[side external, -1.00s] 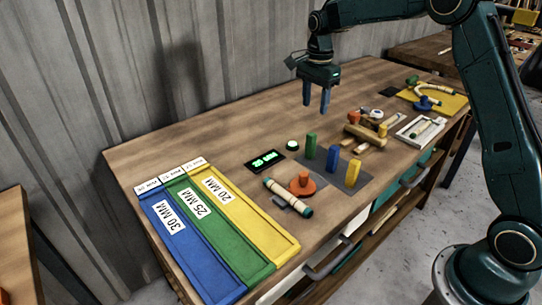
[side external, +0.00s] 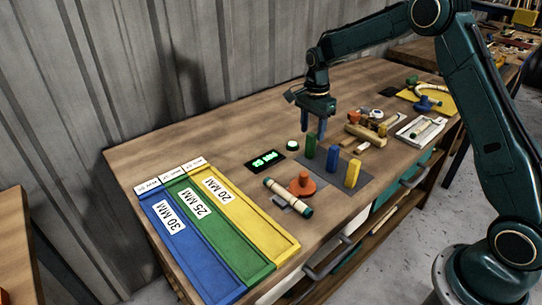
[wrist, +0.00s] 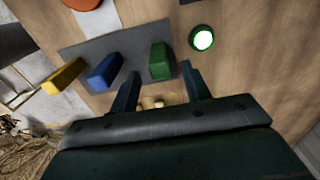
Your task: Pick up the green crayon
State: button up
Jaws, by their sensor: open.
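The green crayon (side external: 310,146) stands upright on a grey mat (side external: 340,184), at the left end of a row with the blue crayon (side external: 332,158) and the yellow crayon (side external: 352,173). My gripper (side external: 314,131) points down above and behind the green crayon, fingers open and empty. In the wrist view the green crayon (wrist: 160,62) shows just beyond the fingertips of my gripper (wrist: 160,73). The blue crayon (wrist: 104,71) and the yellow crayon (wrist: 62,77) stand to its left. I cannot tell whether the fingers touch the green crayon.
A round green-lit button (side external: 293,145) and a lit display (side external: 264,160) are left of the crayons. Wooden blocks (side external: 365,133) and a white tray (side external: 420,127) are to the right.

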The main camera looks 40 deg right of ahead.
aim_at(311, 146)
jog(key=shift+f, duration=2.6)
grip_shut()
